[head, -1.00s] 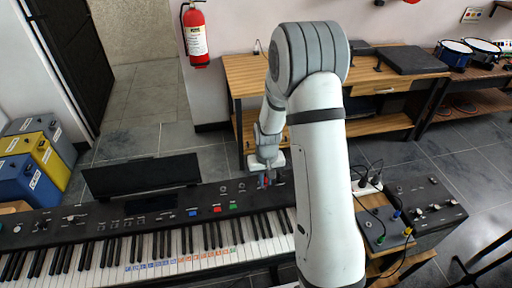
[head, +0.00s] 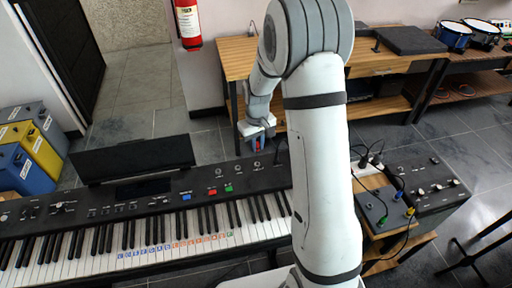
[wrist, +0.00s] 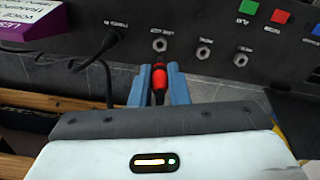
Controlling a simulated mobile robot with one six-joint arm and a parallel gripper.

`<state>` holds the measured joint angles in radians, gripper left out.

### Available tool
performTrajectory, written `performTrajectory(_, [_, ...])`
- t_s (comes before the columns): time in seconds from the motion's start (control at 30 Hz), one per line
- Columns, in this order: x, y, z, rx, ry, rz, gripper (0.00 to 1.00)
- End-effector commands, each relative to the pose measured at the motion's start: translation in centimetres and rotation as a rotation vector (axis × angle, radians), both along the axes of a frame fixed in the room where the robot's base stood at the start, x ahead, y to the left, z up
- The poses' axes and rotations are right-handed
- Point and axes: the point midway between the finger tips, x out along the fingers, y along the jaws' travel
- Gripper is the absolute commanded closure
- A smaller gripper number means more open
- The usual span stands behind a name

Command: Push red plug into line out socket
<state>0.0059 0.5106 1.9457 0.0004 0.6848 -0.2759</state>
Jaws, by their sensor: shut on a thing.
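My gripper (wrist: 158,70) is shut on the red plug (wrist: 159,79), held between its two blue fingers in the wrist view. The plug's tip points at the keyboard panel, just short of a round socket (wrist: 160,45), and appears apart from it. Two more sockets (wrist: 204,52) (wrist: 241,58) sit to the right. Their labels are too small and turned over to read, so I cannot tell which is line out. In the head view my gripper (head: 258,146) is at the keyboard's far edge, and the plug is barely visible.
A black cable (wrist: 115,70) is plugged into the panel left of the sockets. The keyboard (head: 150,205) carries blue, red and green buttons. A control box (head: 425,185) with cables stands at the right. A wooden desk (head: 240,60) stands behind, with open floor between.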

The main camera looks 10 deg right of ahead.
Motion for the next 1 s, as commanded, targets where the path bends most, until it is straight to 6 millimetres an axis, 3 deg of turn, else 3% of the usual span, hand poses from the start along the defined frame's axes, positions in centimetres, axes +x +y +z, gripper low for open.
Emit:
performTrajectory(0.53, [-0.1, -0.1, -4.5, 0.0, 0.001, -0.004, 1.0])
performTrajectory(1.0, [0.0, -0.1, -4.9, 0.0, 0.001, -0.005, 1.0])
